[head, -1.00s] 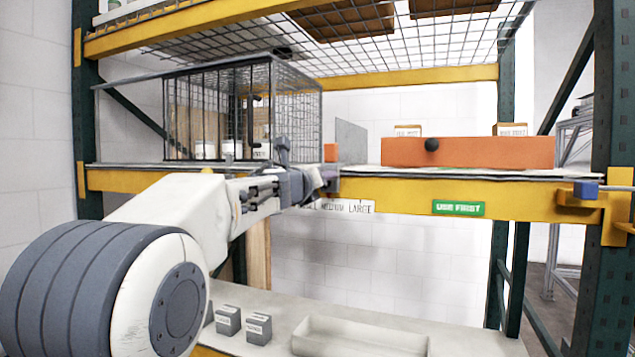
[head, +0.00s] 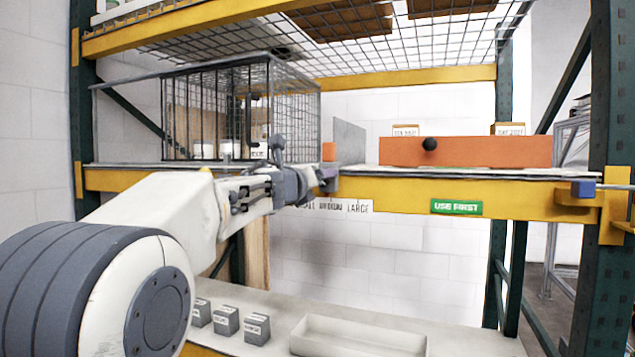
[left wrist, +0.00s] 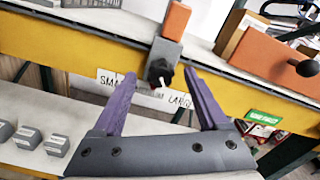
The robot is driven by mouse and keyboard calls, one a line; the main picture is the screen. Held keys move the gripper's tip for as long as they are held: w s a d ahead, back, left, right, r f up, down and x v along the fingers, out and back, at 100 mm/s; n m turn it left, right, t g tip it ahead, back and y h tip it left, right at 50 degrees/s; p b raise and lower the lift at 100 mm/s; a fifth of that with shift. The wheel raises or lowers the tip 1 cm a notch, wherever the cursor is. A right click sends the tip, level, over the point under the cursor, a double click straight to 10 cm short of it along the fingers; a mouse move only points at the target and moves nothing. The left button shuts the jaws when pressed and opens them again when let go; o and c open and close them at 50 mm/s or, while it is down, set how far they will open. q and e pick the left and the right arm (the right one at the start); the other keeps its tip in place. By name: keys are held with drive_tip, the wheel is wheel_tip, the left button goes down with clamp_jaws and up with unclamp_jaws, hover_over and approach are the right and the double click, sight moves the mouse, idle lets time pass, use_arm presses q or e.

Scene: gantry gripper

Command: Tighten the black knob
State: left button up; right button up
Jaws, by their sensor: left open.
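A black knob (left wrist: 160,72) with a small pale mark sits on the front of a grey block (left wrist: 165,50) on the yellow beam, under an orange piece (left wrist: 176,20). My left gripper (left wrist: 159,76) is open, with its two purple fingers spread. In the left wrist view the knob appears between the fingertips, with gaps on both sides; I cannot tell how far ahead of them it is. In the head view my left gripper (head: 328,178) is in front of the beam, below the orange piece (head: 329,151), and hides the knob. My right gripper is not in view.
An orange box (head: 470,152) with a black ball handle (head: 430,144) stands right on the shelf. A wire cage (head: 240,108) stands left. The yellow beam (head: 400,193) carries size labels and a green sign (head: 456,207). Below are small grey boxes (head: 228,320) and a tray (head: 360,335).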

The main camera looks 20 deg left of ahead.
use_arm(q)
drive_tip(key=s, duration=0.9)
drive_tip(key=shift+b, duration=0.45)
drive_tip(key=shift+f, duration=0.15)
